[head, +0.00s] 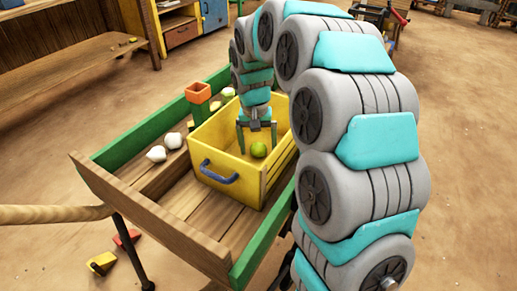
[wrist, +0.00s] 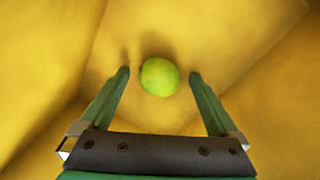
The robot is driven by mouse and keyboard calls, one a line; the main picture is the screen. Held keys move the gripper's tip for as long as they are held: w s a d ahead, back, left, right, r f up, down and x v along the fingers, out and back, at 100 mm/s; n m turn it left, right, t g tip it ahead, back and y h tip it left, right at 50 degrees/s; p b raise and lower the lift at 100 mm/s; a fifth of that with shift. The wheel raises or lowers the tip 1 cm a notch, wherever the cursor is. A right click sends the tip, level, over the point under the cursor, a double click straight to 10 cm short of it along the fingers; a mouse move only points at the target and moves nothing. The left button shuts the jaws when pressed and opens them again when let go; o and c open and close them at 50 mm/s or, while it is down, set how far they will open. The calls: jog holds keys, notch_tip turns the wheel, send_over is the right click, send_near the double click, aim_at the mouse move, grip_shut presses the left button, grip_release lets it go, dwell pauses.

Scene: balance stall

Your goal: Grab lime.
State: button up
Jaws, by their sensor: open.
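The lime (head: 258,150) is a small green ball inside the yellow crate (head: 216,165), near its right end. In the wrist view the lime (wrist: 160,77) lies on the yellow crate floor, just beyond and between the fingertips. My gripper (head: 257,143) reaches down into the crate, and it is open and empty. In the wrist view both green fingers of my gripper (wrist: 160,73) are spread, with a gap on each side of the lime. The crate's near wall hides part of its floor in the head view.
The crate stands on a wooden cart with green side rails (head: 160,120). A yellow block (head: 101,263) and a red block (head: 126,239) lie on the ground. The crate's walls surround my gripper closely.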

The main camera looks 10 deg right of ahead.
jog(key=c, duration=1.5)
